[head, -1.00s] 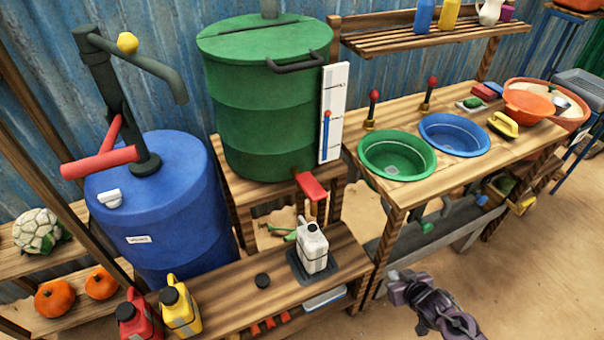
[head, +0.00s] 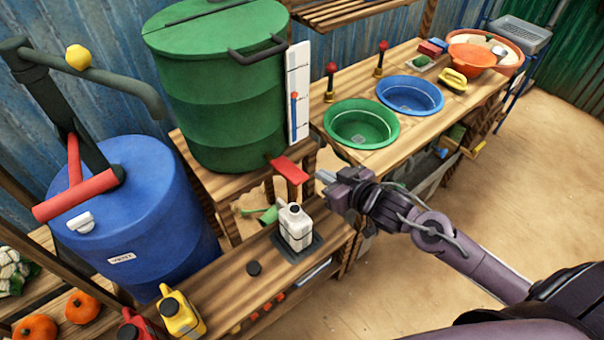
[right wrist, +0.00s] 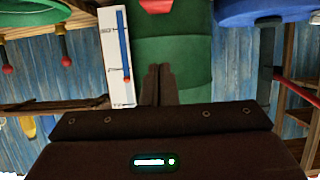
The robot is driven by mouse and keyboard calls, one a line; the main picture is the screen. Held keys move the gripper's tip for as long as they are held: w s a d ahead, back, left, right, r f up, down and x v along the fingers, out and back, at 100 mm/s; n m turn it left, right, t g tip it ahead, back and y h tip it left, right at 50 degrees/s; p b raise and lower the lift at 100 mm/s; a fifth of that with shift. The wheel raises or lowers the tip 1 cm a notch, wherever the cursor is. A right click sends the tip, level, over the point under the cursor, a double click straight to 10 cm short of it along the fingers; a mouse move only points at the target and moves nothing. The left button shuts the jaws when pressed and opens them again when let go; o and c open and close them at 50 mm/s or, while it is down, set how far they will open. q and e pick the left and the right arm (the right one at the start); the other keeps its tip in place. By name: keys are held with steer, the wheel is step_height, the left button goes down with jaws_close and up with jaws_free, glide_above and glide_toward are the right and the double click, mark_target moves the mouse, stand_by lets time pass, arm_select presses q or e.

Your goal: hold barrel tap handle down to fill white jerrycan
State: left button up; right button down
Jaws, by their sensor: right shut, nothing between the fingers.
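The green barrel (head: 215,105) stands on a wooden stand. Its red tap handle (head: 290,170) sticks out at the barrel's lower front. The white jerrycan (head: 296,228) stands upright below the handle on a dark pad (head: 312,245); its fill level cannot be told. My right gripper (head: 326,178) is shut and empty, just right of the red handle, with a small gap seeming to remain. In the right wrist view, the shut fingers (right wrist: 158,85) point at the green barrel (right wrist: 175,52), and the red handle (right wrist: 157,5) shows at the top edge. My left gripper is out of view.
A blue barrel (head: 130,225) stands left. Green (head: 361,125) and blue (head: 410,95) basins sit on the right bench. A gauge board (head: 298,90) hangs beside the green barrel.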

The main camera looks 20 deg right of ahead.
steer(key=p, duration=0.2)
glide_above(302, 180)
steer(key=f, duration=0.1)
steer(key=w+f, duration=0.1)
steer(key=f, duration=0.1)
steer(key=shift+a+f, duration=0.15)
steer(key=shift+f, duration=0.1)
steer(key=f, duration=0.3)
steer(key=shift+s, duration=0.4)
steer(key=shift+s+d+f, duration=0.15)
steer(key=shift+d+f, duration=0.05)
steer(key=shift+f, duration=0.35)
